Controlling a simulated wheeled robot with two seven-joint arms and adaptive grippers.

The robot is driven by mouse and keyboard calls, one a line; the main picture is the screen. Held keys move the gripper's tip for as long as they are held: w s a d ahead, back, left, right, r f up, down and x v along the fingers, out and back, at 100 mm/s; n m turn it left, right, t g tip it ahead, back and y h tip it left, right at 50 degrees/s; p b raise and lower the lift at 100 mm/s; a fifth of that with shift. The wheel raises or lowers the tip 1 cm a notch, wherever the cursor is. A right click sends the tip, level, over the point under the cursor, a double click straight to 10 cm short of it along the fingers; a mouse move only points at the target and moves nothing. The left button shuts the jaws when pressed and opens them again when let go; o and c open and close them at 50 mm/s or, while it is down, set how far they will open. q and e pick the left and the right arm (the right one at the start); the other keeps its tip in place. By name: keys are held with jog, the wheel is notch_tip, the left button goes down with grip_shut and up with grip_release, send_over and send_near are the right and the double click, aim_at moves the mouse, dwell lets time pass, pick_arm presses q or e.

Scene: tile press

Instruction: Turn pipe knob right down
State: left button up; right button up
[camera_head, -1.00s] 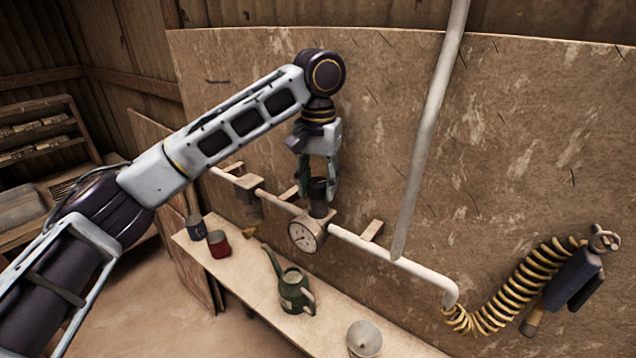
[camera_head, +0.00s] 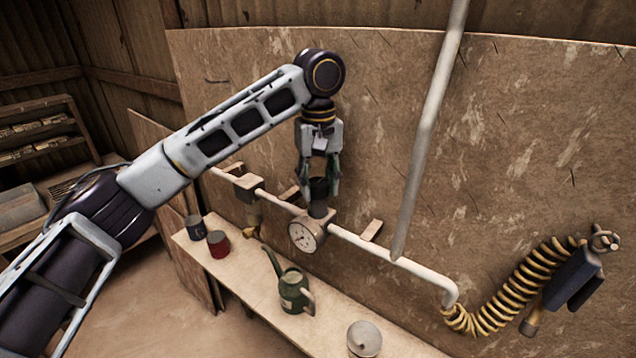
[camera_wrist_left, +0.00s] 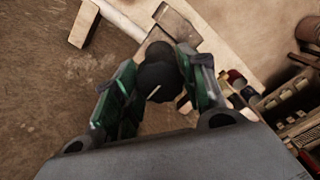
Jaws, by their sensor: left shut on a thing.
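The dark pipe knob (camera_head: 319,188) stands on top of the white pipe (camera_head: 350,240), above a round white gauge (camera_head: 304,235). My left gripper (camera_head: 320,186) points down from above and is shut on the knob, with a finger on either side. In the left wrist view the black knob (camera_wrist_left: 158,78) shows between the two green-padded fingers, with a pale line on its top. The right gripper is in neither view.
Below the pipe, a bench (camera_head: 245,262) holds a red mug (camera_head: 218,244), a blue mug (camera_head: 195,228), a green watering can (camera_head: 290,288) and a white pot (camera_head: 364,339). A slanted pipe (camera_head: 430,130) stands right of the gripper. A coiled yellow hose (camera_head: 515,285) hangs at right.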

aim_at(318, 182)
pick_arm(q)
jog(key=shift+r, duration=0.1)
dwell(0.4)
jog(key=o, duration=1)
jog(key=shift+r, duration=0.1)
jog(key=shift+r, duration=5.8)
